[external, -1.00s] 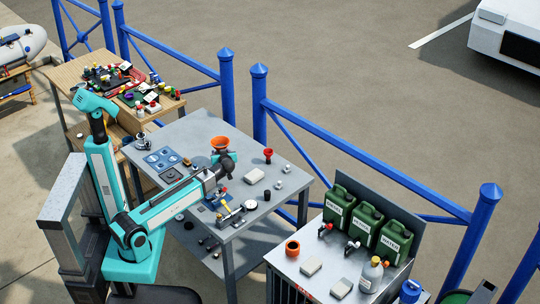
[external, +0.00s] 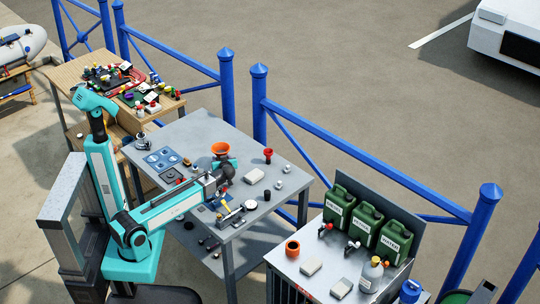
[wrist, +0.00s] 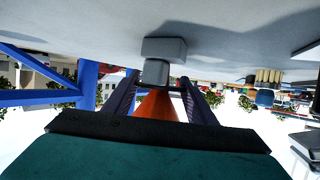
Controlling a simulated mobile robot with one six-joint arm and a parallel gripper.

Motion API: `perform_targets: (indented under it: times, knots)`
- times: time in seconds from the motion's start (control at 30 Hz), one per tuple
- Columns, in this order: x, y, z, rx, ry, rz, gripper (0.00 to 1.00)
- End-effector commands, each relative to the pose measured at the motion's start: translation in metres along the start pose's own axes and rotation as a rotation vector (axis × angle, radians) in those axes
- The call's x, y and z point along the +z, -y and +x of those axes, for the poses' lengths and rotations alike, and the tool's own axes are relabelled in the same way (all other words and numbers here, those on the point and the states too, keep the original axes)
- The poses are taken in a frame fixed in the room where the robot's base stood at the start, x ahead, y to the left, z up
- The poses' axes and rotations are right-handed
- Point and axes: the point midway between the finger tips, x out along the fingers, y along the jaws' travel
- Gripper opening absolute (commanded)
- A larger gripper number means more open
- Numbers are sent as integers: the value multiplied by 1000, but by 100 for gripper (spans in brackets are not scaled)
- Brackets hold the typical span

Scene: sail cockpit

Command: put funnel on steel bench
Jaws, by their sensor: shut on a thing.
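The orange funnel (external: 220,149) is in my gripper (external: 221,163), wide mouth up, over the middle of the grey steel bench (external: 192,130). In the wrist view the fingers (wrist: 158,98) stand on either side of the orange funnel (wrist: 157,107), shut on it. The bench top (wrist: 70,35) fills the upper part of that view, which appears upside down. I cannot tell from the external view whether the funnel touches the bench; the gripper and wrist hide its lower part.
A clamp-like tool (external: 229,217) is in front. Blue railing (external: 227,90) runs behind.

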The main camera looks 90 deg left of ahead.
Motion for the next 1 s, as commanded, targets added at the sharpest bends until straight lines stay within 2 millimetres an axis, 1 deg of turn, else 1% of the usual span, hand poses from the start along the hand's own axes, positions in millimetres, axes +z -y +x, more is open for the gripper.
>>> perform_targets:
  times: [0.47,0.5,0.57,0.6,1.0]
  knots:
    - [3,0,1,0,0,0,28]
    - [3,0,1,0,0,0,53]
    - [3,0,1,0,0,0,63]
    - [3,0,1,0,0,0,70]
    - [2,0,1,0,0,0,70]
